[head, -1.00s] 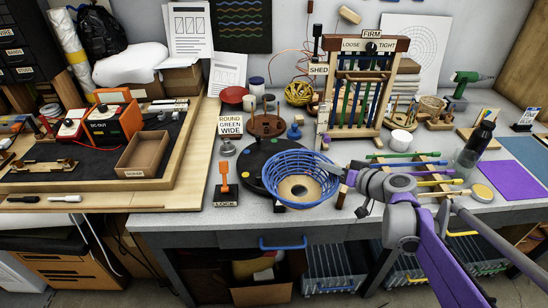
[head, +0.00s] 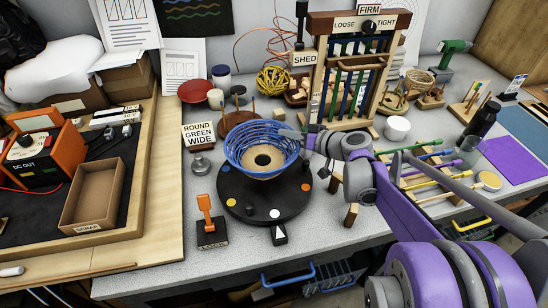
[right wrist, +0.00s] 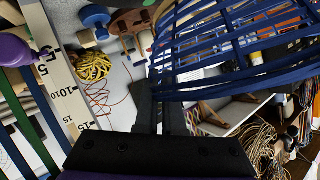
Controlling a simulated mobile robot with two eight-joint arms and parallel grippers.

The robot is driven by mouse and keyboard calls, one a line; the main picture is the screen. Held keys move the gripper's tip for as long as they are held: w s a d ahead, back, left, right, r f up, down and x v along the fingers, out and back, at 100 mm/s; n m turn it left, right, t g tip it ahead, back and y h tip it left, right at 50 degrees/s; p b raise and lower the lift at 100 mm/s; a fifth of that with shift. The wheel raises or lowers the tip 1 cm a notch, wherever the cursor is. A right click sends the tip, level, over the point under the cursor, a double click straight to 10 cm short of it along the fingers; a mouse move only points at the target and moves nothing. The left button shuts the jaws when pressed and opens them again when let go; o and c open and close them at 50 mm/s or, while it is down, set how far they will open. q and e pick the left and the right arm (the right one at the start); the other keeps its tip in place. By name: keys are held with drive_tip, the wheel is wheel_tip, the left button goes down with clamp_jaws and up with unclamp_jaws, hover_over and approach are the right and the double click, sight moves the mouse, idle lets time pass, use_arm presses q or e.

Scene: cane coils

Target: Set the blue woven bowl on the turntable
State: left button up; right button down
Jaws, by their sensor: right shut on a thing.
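The blue woven bowl (head: 238,156), with an open lattice wall and a tan base with a dark centre, is upright over the back part of the turntable (head: 240,199). The turntable is a black disc with coloured dots, and its front half is uncovered. I cannot tell whether the bowl's base touches it. My right gripper (head: 291,137) is shut on the bowl's right rim. In the right wrist view the bowl (right wrist: 225,50) fills the upper right, with the fingers (right wrist: 160,98) at its rim. My left gripper is not in view.
A round wooden stand with pegs (head: 236,122) is close behind the bowl. The "ROUND GREEN WIDE" sign (head: 198,135) is at its left. An orange-handled tool on a black block (head: 211,225) stands left of the turntable. The wooden loom frame (head: 350,75) rises at the back right.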

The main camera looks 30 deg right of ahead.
sight(288, 151)
drive_tip(key=f, duration=0.3)
drive_tip(key=shift+s, duration=0.2)
drive_tip(key=shift+w+f+b, duration=0.1)
drive_tip(key=shift+f+b, duration=0.35)
drive_tip(key=shift+f, duration=1.6)
drive_tip(key=shift+f, duration=0.2)
drive_tip(key=c, duration=1)
unclamp_jaws()
drive_tip(key=shift+c, duration=0.2)
drive_tip(key=shift+r, duration=0.2)
drive_tip(key=shift+s+d+r, duration=0.1)
drive_tip(key=shift+s+r, duration=0.05)
drive_tip(key=shift+s, duration=0.1)
drive_tip(key=v, duration=1.1)
drive_tip(key=shift+s, duration=0.2)
